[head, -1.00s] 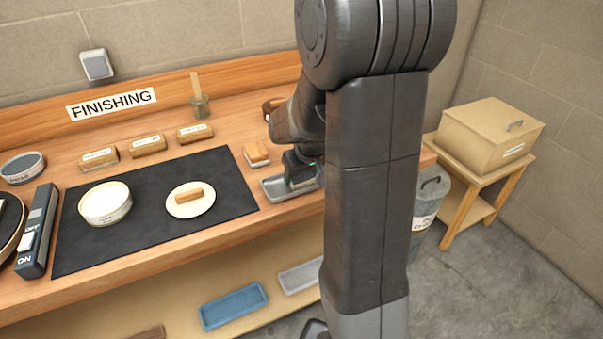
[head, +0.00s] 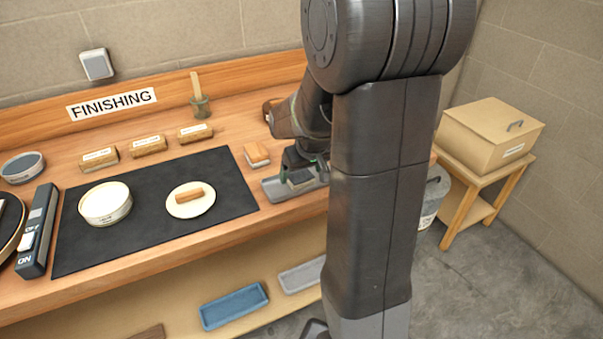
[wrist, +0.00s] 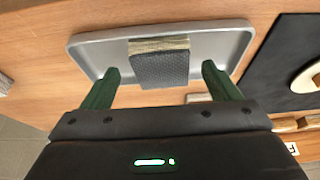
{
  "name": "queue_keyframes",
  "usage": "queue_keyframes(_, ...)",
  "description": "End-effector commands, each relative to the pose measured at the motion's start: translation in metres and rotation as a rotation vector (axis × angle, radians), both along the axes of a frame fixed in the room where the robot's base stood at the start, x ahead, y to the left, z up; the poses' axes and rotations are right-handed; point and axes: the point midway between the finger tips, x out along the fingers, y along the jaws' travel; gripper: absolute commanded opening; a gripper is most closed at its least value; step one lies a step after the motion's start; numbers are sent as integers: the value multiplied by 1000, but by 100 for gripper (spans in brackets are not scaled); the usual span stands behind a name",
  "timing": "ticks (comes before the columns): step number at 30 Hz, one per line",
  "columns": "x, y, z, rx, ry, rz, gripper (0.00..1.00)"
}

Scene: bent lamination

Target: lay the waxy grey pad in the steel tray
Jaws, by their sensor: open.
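The waxy grey pad (wrist: 160,68) is a dark, textured grey block with a tan layer along one side. It sits in the steel tray (wrist: 95,47), and its dark face overlaps the tray's near rim in the wrist view. I cannot tell whether it lies fully flat. In the head view the pad (head: 300,177) shows beneath my gripper, and the tray (head: 273,188) is partly hidden by my arm. My gripper (wrist: 160,70) is open, with one green finger on each side of the pad and visible gaps between.
A tan-and-white block (head: 257,154) stands just behind the tray. A black mat (head: 130,235) left of it holds a round tin (head: 105,203) and a white dish (head: 176,209) with a brown bar. Several labelled blocks line the back. The tray is near the bench's front edge.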

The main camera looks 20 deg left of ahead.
Motion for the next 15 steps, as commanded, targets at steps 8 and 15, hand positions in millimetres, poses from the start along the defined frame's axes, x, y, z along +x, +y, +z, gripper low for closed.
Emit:
queue_keyframes(8,-13,-16,52,4,-4,-1,83)
queue_keyframes(15,-22,-26,85,3,-3,-1,83)
